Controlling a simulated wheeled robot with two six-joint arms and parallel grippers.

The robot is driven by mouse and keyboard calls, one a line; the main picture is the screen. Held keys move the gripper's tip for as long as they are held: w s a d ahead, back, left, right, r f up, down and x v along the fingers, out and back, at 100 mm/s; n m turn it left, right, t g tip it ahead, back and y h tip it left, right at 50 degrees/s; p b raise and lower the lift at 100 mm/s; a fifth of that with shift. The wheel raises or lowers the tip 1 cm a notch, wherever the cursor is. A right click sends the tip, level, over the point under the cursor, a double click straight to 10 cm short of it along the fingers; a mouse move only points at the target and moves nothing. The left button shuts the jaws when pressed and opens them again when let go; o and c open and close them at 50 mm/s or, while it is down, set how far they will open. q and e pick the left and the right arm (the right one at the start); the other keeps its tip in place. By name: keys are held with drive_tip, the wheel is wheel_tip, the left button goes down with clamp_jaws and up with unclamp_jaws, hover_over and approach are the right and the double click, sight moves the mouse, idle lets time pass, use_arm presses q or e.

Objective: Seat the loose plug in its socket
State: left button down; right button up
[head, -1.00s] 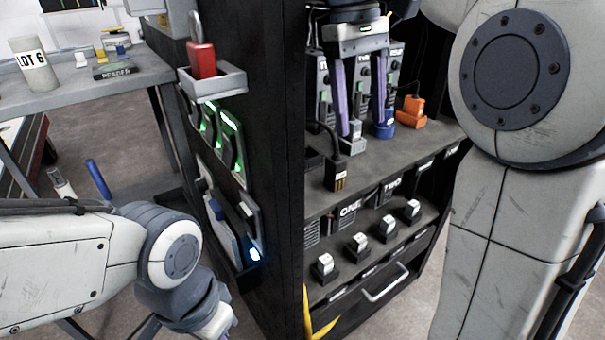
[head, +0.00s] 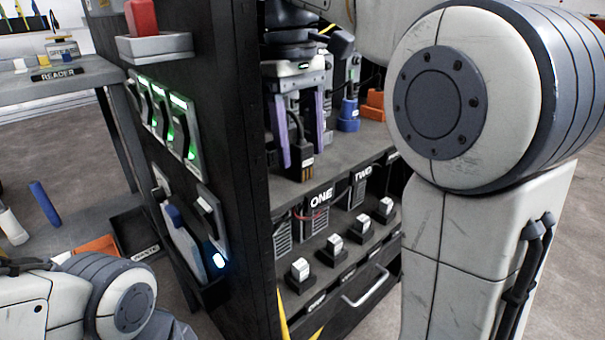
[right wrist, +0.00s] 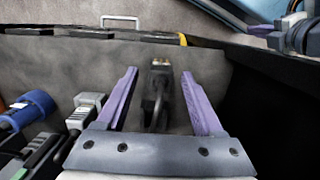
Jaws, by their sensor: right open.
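The loose plug (head: 303,156) is black with gold-coloured contacts and a dark cable. It is on the grey shelf (head: 345,158) near the left wall of the cabinet. My right gripper (head: 305,147) is open, with its two purple fingers either side of the plug. In the right wrist view the plug (right wrist: 161,80) lies between the spread fingers (right wrist: 159,74), with a visible gap on each side. My left gripper is out of view; only part of that arm shows at bottom left. I cannot tell which socket belongs to the plug.
A blue plug (head: 349,115) and an orange plug (head: 373,104) stand farther back on the shelf. Below are bays marked ONE and TWO and several white-topped black blocks (head: 300,268). The cabinet's dark side wall (head: 215,120) is close on the left.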

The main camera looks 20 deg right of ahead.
wheel_tip(320, 180, down, 3)
drive_tip(key=shift+s+r+b, duration=0.15)
drive_tip(key=shift+b, duration=0.6)
drive_tip(key=shift+r, duration=0.1)
clamp_jaws()
drive_tip(key=shift+r, duration=0.1)
